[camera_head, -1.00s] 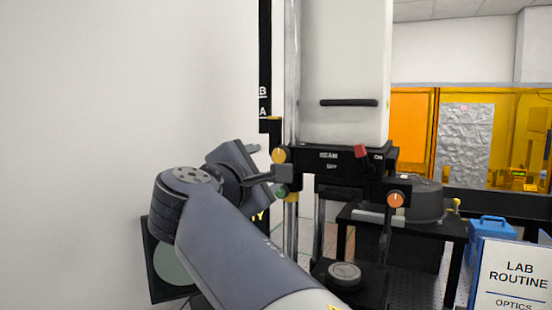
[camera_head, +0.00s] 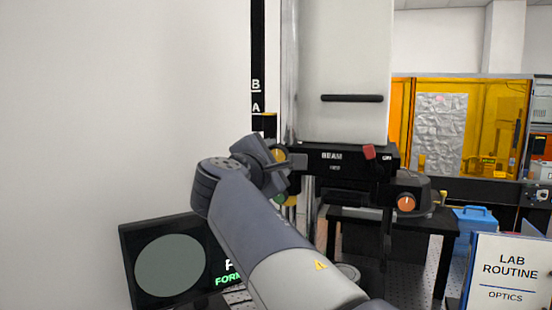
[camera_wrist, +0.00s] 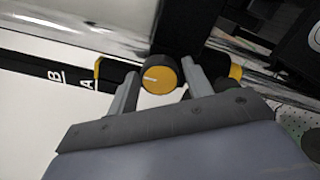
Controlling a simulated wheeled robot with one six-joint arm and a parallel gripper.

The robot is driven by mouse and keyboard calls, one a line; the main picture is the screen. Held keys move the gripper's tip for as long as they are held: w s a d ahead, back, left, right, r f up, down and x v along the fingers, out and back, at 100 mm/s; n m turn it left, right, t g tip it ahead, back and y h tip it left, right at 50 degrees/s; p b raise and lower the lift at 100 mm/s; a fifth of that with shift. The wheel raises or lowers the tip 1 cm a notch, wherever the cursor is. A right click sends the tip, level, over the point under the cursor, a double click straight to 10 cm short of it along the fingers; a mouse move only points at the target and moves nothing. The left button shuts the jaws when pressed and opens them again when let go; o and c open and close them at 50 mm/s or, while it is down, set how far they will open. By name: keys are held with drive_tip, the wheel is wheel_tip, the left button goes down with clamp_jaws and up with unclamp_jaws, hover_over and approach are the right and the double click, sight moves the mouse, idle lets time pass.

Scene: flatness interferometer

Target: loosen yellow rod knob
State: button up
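The yellow-faced rod knob (camera_wrist: 158,78) with a white pointer line and a black body shows in the wrist view. It lies between the two fingertips of my gripper (camera_wrist: 160,80). The fingers are apart, one on either side of the knob, with a small gap seen at its face; contact is unclear. In the head view the same knob (camera_head: 278,155) sits at the left end of the black BEAM bracket (camera_head: 330,158), beside the rod. My gripper (camera_head: 284,170) is right at it, partly hidden by my wrist.
A black strip marked A and B (camera_head: 256,95) stands at the rod's left. A red switch (camera_head: 369,152) and an orange knob (camera_head: 406,204) are on the right. A black-framed screen (camera_head: 170,265) stands lower left; a LAB ROUTINE sign (camera_head: 511,265) lower right.

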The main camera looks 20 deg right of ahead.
drive_tip(key=c, duration=0.7)
drive_tip(key=shift+f, duration=0.1)
drive_tip(key=m+b, duration=1.3)
drive_tip(key=m, duration=0.4)
drive_tip(key=shift+m, duration=0.4)
